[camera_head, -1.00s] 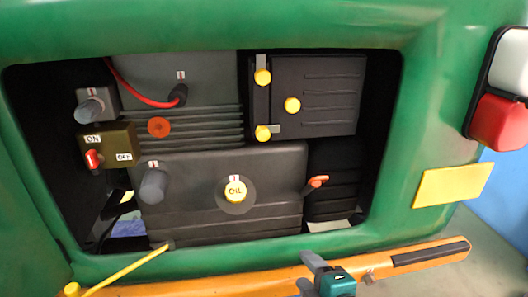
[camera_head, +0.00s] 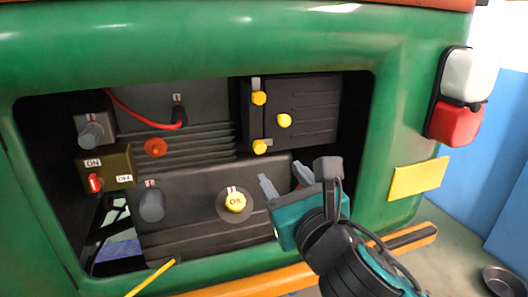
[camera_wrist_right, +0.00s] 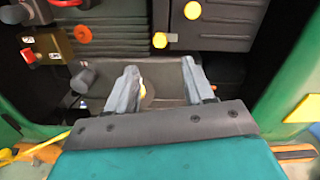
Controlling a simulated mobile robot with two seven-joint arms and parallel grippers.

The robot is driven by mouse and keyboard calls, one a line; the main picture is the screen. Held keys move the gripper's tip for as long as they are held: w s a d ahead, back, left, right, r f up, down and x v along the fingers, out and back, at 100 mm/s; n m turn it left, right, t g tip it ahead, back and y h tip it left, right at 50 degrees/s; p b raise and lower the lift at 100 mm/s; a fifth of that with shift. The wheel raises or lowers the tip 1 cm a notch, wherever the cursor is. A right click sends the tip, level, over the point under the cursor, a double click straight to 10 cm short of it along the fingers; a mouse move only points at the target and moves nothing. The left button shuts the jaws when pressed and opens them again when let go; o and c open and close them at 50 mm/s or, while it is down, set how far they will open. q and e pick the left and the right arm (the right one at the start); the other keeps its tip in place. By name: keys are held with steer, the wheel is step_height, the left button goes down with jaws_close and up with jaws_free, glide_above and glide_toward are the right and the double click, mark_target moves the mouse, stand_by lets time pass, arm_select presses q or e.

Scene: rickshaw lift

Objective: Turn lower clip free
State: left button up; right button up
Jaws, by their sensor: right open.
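The lower clip is a yellow knob (camera_head: 260,146) on a small grey tab at the lower left of the black ribbed box (camera_head: 312,110). The upper clip (camera_head: 259,98) and a middle yellow knob (camera_head: 284,120) are above it. The lower clip also shows in the right wrist view (camera_wrist_right: 160,40), ahead of the fingers. My right gripper (camera_head: 286,179) is open and empty, below and to the right of the lower clip, apart from it. It also shows in the right wrist view (camera_wrist_right: 160,78). My left gripper is not in view.
A yellow oil cap (camera_head: 235,201) sits left of my right gripper. The green body's opening edge (camera_head: 362,150) borders the bay on the right. A red switch (camera_head: 95,183) and a grey knob (camera_head: 151,203) are at the left. A metal bowl (camera_head: 503,280) is on the floor.

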mark_target(260, 148)
steer(key=x, duration=1)
steer(key=shift+w+a, duration=0.1)
steer(key=shift+w, duration=0.15)
jaws_close()
